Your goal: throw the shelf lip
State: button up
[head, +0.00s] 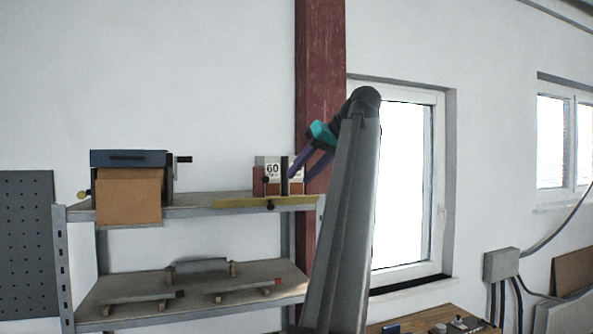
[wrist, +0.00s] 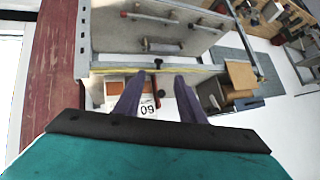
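The shelf lip (head: 235,204) is a yellow bar along the front edge of the upper shelf, with a small black knob (head: 270,205) on it. In the wrist view the lip (wrist: 110,70) runs across just beyond my fingertips, and its knob (wrist: 158,63) stands near the gap between them. My gripper (head: 299,178) has purple fingers and a teal body. Its fingers are spread apart in the wrist view (wrist: 157,82), with nothing clearly held. It hangs by the right end of the upper shelf, near a box marked 60 (head: 272,168). Contact with the lip cannot be told.
A blue-topped machine with a brown front panel (head: 128,197) stands on the upper shelf's left. The lower shelf (head: 195,280) carries low rails. A red column (head: 320,60) rises behind my gripper, with a window (head: 405,190) to its right.

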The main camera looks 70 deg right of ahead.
dwell(0.3)
